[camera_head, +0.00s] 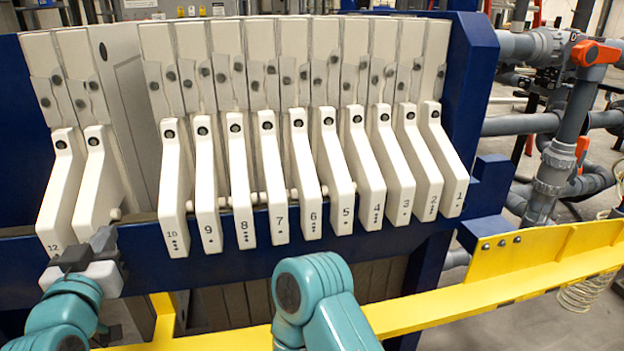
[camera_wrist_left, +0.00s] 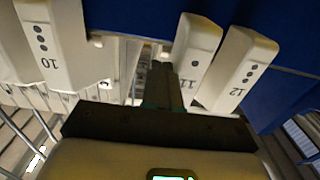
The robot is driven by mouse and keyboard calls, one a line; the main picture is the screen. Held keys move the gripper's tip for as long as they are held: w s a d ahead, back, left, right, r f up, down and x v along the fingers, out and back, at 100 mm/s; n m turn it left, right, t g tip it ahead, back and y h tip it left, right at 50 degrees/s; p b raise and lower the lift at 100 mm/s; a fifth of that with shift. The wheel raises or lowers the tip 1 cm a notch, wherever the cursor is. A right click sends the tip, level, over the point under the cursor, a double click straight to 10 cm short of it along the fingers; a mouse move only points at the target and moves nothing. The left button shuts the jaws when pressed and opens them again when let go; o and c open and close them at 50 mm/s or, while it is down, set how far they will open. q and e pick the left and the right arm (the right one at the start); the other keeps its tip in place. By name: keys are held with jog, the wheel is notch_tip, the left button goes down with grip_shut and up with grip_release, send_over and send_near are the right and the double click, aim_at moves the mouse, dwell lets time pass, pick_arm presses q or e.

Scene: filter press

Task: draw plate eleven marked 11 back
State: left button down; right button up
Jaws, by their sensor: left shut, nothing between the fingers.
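Plate eleven's cream handle (camera_head: 97,185) hangs at the left of the head view, just right of the handle marked 12 (camera_head: 60,195). Its lower end is partly hidden behind my left gripper (camera_head: 102,239) there. In the left wrist view the number 11 shows on the plate eleven handle (camera_wrist_left: 198,50), between the handles marked 12 (camera_wrist_left: 237,68) and 10 (camera_wrist_left: 45,45). My left gripper's dark fingers (camera_wrist_left: 163,75) are shut and empty, at the side of handle 11 that faces the gap toward 10. Whether they touch it I cannot tell. My right gripper is not in view.
Handles 10 (camera_head: 174,185) down to 1 (camera_head: 441,165) stand in a row to the right. A clear gap separates 11 from 10. A blue beam (camera_head: 330,233) runs behind the handles' lower ends. A yellow rail (camera_head: 440,303) crosses in front, below them.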

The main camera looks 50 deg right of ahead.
pick_arm(q)
jog(key=w+a, duration=0.1)
jog(key=a+b, duration=0.1)
jog(key=shift+w+a+r, duration=0.15)
jog(key=shift+w+a, duration=0.25)
jog(key=b, duration=0.6)
send_near(83, 241)
jog(key=shift+w+d, duration=0.25)
jog(key=shift+d, duration=0.2)
jog(key=shift+w+d, duration=0.2)
jog(key=shift+d, duration=0.25)
jog(key=shift+s, duration=0.1)
